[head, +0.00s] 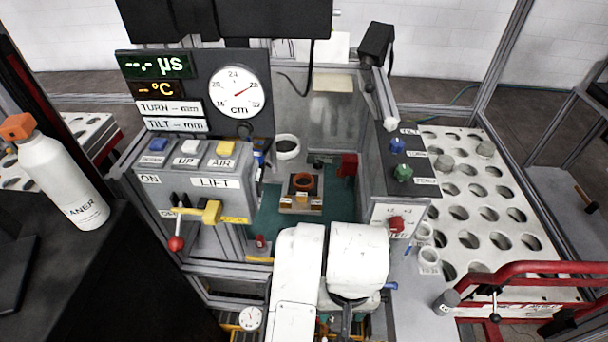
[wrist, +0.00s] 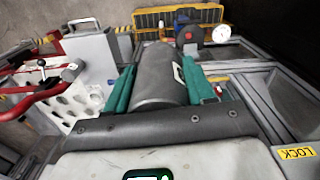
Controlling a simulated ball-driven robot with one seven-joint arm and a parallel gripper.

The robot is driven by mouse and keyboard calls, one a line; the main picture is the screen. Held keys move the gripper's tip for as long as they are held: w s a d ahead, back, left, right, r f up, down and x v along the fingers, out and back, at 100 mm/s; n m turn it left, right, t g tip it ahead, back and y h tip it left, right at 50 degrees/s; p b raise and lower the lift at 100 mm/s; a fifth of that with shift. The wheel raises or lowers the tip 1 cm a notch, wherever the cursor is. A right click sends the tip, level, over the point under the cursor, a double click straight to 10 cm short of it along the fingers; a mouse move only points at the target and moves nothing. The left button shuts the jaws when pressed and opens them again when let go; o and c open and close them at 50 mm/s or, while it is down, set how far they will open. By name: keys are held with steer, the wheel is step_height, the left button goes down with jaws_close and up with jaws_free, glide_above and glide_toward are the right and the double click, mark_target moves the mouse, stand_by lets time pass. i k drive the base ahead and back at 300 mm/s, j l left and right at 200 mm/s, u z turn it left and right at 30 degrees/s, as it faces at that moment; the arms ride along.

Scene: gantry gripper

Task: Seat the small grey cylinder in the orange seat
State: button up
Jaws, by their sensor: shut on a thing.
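In the wrist view my gripper (wrist: 158,88) has its two teal fingers shut on a dark grey cylinder (wrist: 160,72) with a pale mark on its side. In the head view my white arm hides the held cylinder and most of the gripper, low at the front of the machine. The orange seat (head: 303,183) is a ring with a dark opening, on a small block inside the bay beyond my arm. The held cylinder is well apart from it.
The control box (head: 198,190) with a red-knobbed lever flanks the bay on the left; a panel with a red knob (head: 396,224) flanks it on the right. A white tray with holes (head: 485,190) and red rails (head: 520,270) lie further right. Green floor shows around the seat block.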

mark_target(303, 184)
steer(key=i, duration=1.25)
